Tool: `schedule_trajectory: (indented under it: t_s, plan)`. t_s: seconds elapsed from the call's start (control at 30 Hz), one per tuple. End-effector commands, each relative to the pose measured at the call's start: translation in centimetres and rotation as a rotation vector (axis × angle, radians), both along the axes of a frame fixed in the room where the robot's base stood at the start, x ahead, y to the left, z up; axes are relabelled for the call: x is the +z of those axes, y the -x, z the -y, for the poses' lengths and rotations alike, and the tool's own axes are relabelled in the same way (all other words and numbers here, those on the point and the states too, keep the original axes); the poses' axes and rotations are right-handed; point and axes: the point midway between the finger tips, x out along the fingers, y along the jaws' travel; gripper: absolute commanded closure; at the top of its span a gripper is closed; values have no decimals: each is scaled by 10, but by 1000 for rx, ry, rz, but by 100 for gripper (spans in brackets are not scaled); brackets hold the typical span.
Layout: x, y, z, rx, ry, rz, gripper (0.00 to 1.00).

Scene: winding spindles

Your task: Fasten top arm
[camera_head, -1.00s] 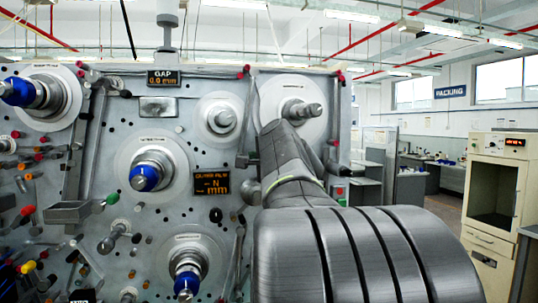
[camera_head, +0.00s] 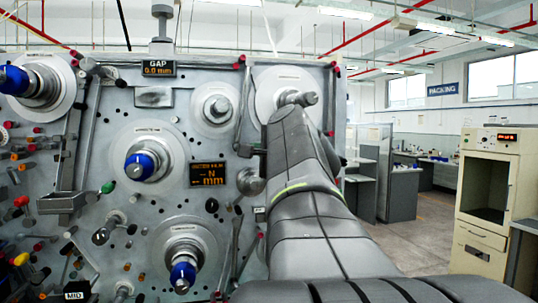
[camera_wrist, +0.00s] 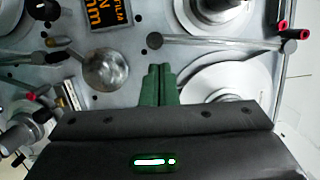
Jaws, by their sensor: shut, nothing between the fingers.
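A long grey metal arm (camera_head: 243,105) lies along the panel between the small upper disc and the upper right spindle. In the wrist view this arm (camera_wrist: 215,41) runs across, with a round dark knob (camera_wrist: 155,40) at its left end. I cannot tell for certain that it is the top arm. My gripper (camera_wrist: 160,70) has green fingers, shut with nothing between them. The fingertips sit just below that knob in the wrist view, beside a round silver ball (camera_wrist: 107,70). Contact with the panel cannot be told. In the head view my own arm hides the gripper.
The upper right spindle (camera_head: 300,98) stands near my arm's links. Blue-capped spindles (camera_head: 142,166) stick out further left. Red-tipped pins (camera_wrist: 282,27) stand near the metal arm's right end in the wrist view. A dark display (camera_head: 208,174) sits beside the ball.

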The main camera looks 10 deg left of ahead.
Motion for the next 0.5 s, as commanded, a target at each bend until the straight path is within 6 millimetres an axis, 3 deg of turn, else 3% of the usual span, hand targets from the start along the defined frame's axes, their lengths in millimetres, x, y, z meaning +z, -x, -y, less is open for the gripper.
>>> schedule_trajectory:
  t_s: [0.2,0.5]
  plan:
    - [-3,34,29,-7,0,0,100]
    - [-2,49,41,-5,0,-2,100]
